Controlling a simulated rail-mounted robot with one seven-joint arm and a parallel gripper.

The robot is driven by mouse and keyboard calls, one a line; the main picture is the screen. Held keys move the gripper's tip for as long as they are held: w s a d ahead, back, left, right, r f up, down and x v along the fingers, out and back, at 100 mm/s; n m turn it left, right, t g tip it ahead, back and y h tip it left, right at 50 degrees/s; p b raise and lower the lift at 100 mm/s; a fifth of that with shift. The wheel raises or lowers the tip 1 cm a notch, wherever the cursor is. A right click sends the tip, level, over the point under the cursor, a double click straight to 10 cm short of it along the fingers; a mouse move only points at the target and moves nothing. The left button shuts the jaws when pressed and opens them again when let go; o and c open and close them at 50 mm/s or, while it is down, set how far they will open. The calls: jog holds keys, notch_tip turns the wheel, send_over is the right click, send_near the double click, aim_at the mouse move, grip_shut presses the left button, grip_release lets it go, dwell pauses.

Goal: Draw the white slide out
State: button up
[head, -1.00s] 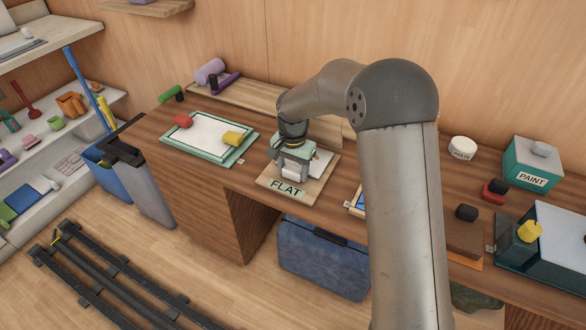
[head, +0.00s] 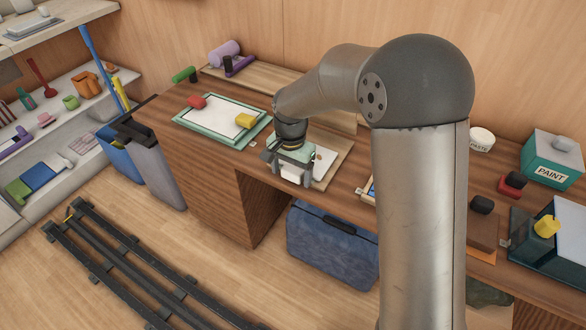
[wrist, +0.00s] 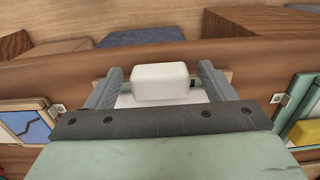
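A tan board (head: 338,150) lies on the desk, with a white sheet (head: 322,160) on it beside my gripper. My gripper (head: 290,178) is low over the board's front end, by the desk's front edge, and hides the FLAT label. In the wrist view, a white block (wrist: 160,82) sits between the two fingers of my gripper (wrist: 160,76). A narrow gap shows on each side of the block, so the fingers appear open around it. A white strip (wrist: 150,101) shows below the block, mostly hidden by my gripper. I cannot tell whether block and strip are one slide.
A framed white sheet (head: 218,122) with red and yellow blocks lies left. A blue framed picture (wrist: 28,122) lies near the fingers. A paste tub (head: 481,139) and paint box (head: 552,160) stand right.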

jog(key=shift+w+d, duration=0.1)
jog(key=shift+r, duration=0.25)
notch_tip(320, 180, up, 17)
jog(key=p, duration=0.1)
jog(key=shift+p, duration=0.3)
jog(key=s+d+r+n+p, duration=0.3)
jog(key=s+d+p, duration=0.2)
jog(key=s+d, duration=0.65)
jog(key=s+d+f+n+p, duration=0.1)
jog(key=s+d, duration=0.2)
jog(key=s, duration=0.3)
jog(key=s+d+f+n+p, duration=0.1)
jog(key=s+d+f+p, duration=0.1)
jog(key=s+d, duration=0.2)
jog(key=s, duration=0.3)
jog(key=shift+n, duration=0.3)
